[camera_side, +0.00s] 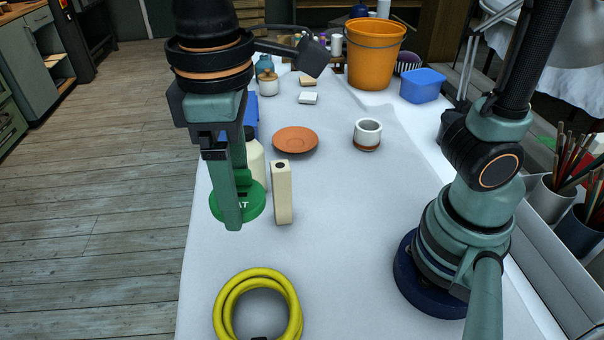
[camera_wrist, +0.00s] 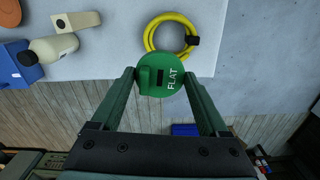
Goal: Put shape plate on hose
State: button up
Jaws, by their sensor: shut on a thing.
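The shape plate is a green disc (camera_side: 250,206) with a raised grip and white lettering. In the wrist view the green plate (camera_wrist: 173,66) reads "FLAT" and sits between my two fingertips. My gripper (camera_side: 236,205) is shut on it and appears to hold it above the table's left edge. The hose is a yellow coil (camera_side: 225,300) lying on the table at the front in the side view. In the wrist view the yellow hose (camera_wrist: 152,30) is beyond the plate, with a dark fitting at its right side. Part of the plate is hidden behind my finger in the side view.
A cream block (camera_side: 282,192) stands close right of the plate, with a cream bottle (camera_side: 255,158) behind. A terracotta saucer (camera_side: 296,139), a white cup (camera_side: 367,133) and an orange bucket (camera_side: 375,55) stand farther back.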

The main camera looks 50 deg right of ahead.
aim_at(257, 307)
jog(key=shift+s+a+r+n, duration=0.15)
jog(key=shift+s+a+n, duration=0.45)
jog(key=shift+s+a, duration=0.35)
jog(key=shift+s+a+f, duration=0.1)
jog(key=shift+f, duration=0.25)
notch_tip(257, 307, down, 19)
jog(key=shift+f, duration=0.1)
jog(key=shift+f, duration=0.1)
jog(key=o, duration=1.2)
jog(key=shift+o, duration=0.2)
